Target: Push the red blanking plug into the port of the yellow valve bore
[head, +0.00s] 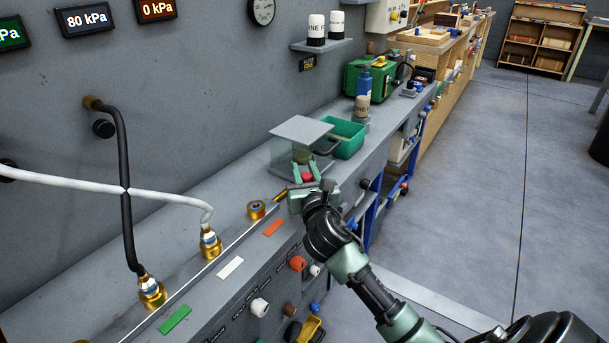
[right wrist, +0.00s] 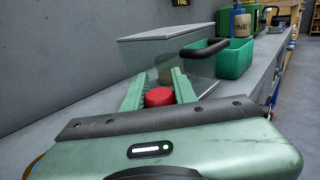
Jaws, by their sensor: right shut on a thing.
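My right gripper (head: 304,170) is over the bench at the near side of a clear box. It is shut on the red blanking plug (head: 308,177). In the right wrist view the plug (right wrist: 158,97) sits between the two green fingers (right wrist: 158,84), its round red face showing. A brass fitting (head: 257,209) with a blue ring and no hose stands on the bench, left of and apart from the gripper. I cannot tell whether it is the yellow valve bore. Its opening is not clear at this size. My left gripper is not in view.
A clear box with a grey lid (head: 301,130) and a green bin (head: 346,138) stand just beyond the gripper. Two brass fittings carry a white hose (head: 172,190) and a black hose (head: 127,200). Coloured knobs line the bench front. The floor at right is clear.

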